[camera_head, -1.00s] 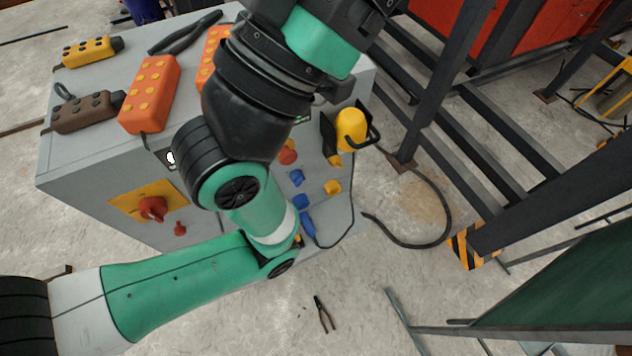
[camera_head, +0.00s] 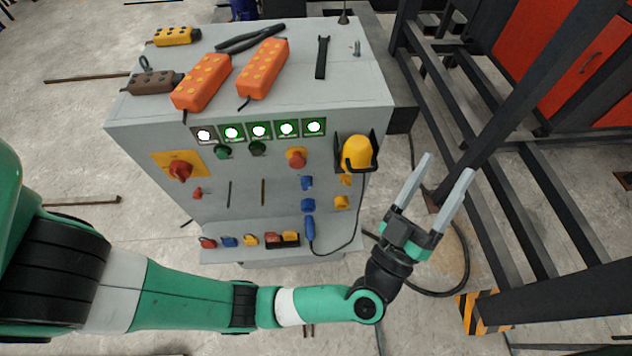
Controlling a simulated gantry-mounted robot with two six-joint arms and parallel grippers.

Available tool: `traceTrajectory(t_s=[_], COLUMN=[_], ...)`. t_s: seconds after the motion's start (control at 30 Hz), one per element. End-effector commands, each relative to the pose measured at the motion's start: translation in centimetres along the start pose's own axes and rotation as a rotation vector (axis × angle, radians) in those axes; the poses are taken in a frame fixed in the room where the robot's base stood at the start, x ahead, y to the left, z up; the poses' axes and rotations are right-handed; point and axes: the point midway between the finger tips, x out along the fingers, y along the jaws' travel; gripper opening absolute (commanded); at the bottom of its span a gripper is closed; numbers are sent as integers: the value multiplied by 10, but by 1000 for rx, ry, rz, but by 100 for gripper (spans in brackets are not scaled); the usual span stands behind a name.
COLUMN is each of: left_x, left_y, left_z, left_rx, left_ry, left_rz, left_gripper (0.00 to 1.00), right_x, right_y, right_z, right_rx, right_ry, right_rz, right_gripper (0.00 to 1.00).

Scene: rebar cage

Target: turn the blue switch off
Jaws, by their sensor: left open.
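Two small blue fittings are on the front of the grey cabinet (camera_head: 235,180), below the yellow lamp: an upper one (camera_head: 307,183) and a lower one (camera_head: 308,204). A blue plug (camera_head: 309,229) on a black cable hangs just beneath them. I cannot tell which is the blue switch, or its position. My left gripper (camera_head: 447,165) is open and empty, with its two grey fingers pointing up. It is to the right of the cabinet, apart from the blue fittings. My right gripper is not in view.
A red rotary switch (camera_head: 180,171), lit green indicators (camera_head: 260,131) and a ledge with coloured plugs are on the front. Orange pendants (camera_head: 201,83) lie on top. Dark steel frames (camera_head: 560,185) stand right.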

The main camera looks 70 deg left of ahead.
Motion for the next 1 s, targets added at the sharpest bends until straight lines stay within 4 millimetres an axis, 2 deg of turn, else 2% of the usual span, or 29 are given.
traceTrajectory(t_s=[0.03,0.07,0.1,0.2,0.3,0.4,0.5,0.67,1.0], left_x=[-34,-58,-90,-164,-215,-239,-244,-238,-192], left_y=[-42,-70,-107,-182,-229,-250,-255,-261,-315], left_z=[31,45,58,66,55,45,44,44,49], left_rx=[114,194,306,586,800,910,932,928,925], left_ry=[-100,-153,-222,-366,-455,-496,-504,-500,-498], left_rz=[-140,-228,-335,-542,-670,-732,-747,-750,-753], left_gripper=[71,71,71,71,71,71,71,71,71], right_x=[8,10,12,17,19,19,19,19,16], right_y=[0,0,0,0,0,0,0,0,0], right_z=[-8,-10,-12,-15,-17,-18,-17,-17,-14], right_rx=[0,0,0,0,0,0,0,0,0], right_ry=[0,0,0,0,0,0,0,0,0], right_rz=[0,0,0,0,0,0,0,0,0], right_gripper=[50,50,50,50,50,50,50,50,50])
